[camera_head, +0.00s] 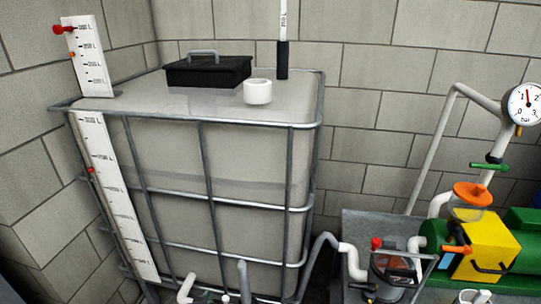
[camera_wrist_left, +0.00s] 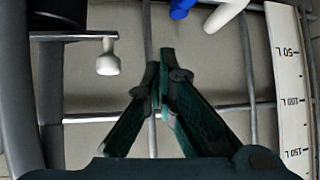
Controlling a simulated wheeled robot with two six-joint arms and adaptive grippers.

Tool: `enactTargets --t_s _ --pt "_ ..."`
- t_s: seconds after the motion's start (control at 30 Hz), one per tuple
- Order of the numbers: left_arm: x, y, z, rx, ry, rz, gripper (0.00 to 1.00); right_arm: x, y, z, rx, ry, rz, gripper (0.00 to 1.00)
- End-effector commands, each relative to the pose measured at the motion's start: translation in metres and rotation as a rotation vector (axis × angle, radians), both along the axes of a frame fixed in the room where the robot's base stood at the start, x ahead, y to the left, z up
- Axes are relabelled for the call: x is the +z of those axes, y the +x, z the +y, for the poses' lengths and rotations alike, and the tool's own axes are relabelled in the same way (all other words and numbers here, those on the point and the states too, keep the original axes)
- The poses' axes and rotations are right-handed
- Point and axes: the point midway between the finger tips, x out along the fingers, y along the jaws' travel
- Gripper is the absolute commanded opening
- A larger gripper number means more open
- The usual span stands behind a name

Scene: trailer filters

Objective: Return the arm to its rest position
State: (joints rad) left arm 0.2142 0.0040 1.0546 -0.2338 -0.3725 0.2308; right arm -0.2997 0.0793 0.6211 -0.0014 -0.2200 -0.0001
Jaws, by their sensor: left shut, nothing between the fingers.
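My left gripper (camera_wrist_left: 164,62) shows in the left wrist view. Its two dark green fingers meet at the tips, with nothing between them. Behind the fingers are the metal cage bars and the pale wall of the tank. The picture does not show whether the fingertips touch a bar. In the head view I cannot make out the left gripper clearly. My right gripper is in neither view.
The caged tank (camera_head: 255,160) fills the middle, with a black lid (camera_head: 208,72) and white cap (camera_head: 258,92) on top. A litre scale (camera_head: 120,200) runs down its left. Right are a yellow-green pump (camera_head: 485,245) and a gauge (camera_head: 524,104). A white pipe (camera_wrist_left: 226,14) is near the gripper.

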Motion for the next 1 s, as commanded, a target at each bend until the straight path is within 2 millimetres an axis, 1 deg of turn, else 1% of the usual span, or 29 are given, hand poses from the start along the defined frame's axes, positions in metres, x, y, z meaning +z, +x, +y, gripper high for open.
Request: enactTargets --t_s 0.03,0.07,0.1,0.13,0.17,0.2,0.23,0.27,0.3,0.37,0.4,0.5,0.53,0.6,0.63,1.0 --pt "-0.020 -0.023 0.001 -0.019 0.007 0.060 0.00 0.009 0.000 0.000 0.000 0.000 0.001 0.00" --pt "-0.033 -0.042 0.001 -0.031 0.010 0.103 0.00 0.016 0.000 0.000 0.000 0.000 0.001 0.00" --pt "-0.051 -0.074 0.003 -0.044 0.013 0.166 0.00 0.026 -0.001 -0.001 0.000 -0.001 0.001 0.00" --pt "-0.065 -0.101 0.004 -0.053 0.014 0.218 0.00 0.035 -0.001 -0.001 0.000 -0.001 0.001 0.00" --pt "-0.078 -0.131 0.007 -0.061 0.016 0.274 0.00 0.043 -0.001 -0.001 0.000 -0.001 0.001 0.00" --pt "-0.092 -0.175 0.010 -0.067 0.017 0.350 0.00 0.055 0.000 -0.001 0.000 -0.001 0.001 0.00" --pt "-0.101 -0.208 0.013 -0.068 0.015 0.406 0.00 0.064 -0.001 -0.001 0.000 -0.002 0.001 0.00" --pt "-0.108 -0.241 0.016 -0.069 0.013 0.460 0.00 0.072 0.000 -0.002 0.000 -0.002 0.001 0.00" --pt "-0.114 -0.285 0.020 -0.068 0.012 0.528 0.00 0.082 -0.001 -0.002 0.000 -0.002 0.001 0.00" --pt "-0.118 -0.344 0.026 -0.059 0.007 0.622 0.00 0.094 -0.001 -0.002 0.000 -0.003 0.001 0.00" --pt "-0.118 -0.378 0.029 -0.052 0.004 0.673 0.00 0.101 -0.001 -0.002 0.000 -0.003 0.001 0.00" --pt "-0.113 -0.439 0.035 -0.044 0.005 0.765 0.00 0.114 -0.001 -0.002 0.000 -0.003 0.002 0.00" --pt "-0.110 -0.451 0.035 -0.044 0.007 0.782 0.00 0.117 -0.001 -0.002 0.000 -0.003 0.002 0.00" --pt "-0.108 -0.468 0.035 -0.044 0.008 0.804 0.00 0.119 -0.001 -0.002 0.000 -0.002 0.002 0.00" --pt "-0.108 -0.471 0.036 -0.044 0.008 0.808 0.00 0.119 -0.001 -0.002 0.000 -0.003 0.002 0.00" --pt "-0.111 -0.471 0.035 -0.044 0.008 0.809 0.00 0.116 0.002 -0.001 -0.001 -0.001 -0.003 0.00"
